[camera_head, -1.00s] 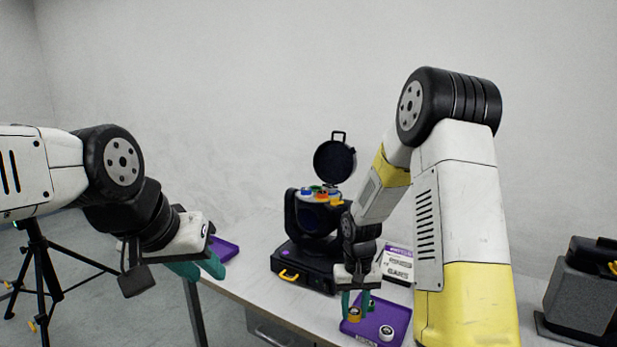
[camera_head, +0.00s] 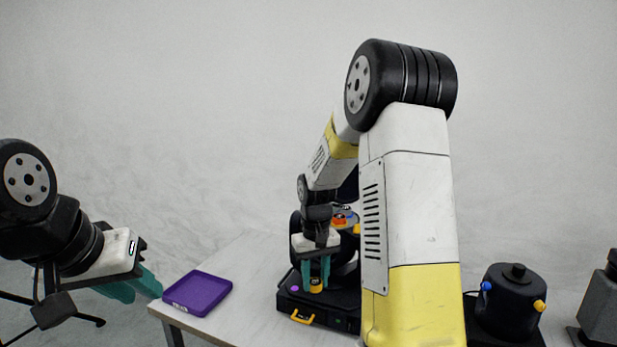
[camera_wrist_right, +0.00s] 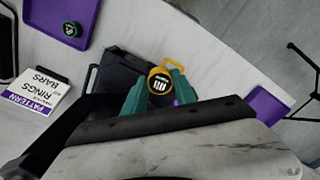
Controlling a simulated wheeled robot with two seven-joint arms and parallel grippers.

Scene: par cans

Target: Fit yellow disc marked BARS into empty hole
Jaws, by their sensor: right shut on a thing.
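The yellow disc (camera_head: 316,284) is between the teal fingertips of my right gripper (camera_head: 316,272), which is shut on it. In the right wrist view the disc (camera_wrist_right: 160,82) shows a dark face with white marks, too small to read surely. The gripper holds it in front of the black stage light (camera_head: 296,225), above its base (camera_head: 290,302). Part of the light's coloured disc plate (camera_head: 345,218) shows behind my right arm, which hides most of it and any empty hole. My left gripper (camera_head: 140,290) is empty at the left, its fingers apart.
A purple tray (camera_head: 199,292) lies empty on the left part of the table (camera_head: 248,255). Another purple tray (camera_wrist_right: 70,15) holds a dark round disc (camera_wrist_right: 71,29). A pattern card (camera_wrist_right: 38,90) lies beside it. A black device (camera_head: 513,300) with blue and yellow knobs stands at the right.

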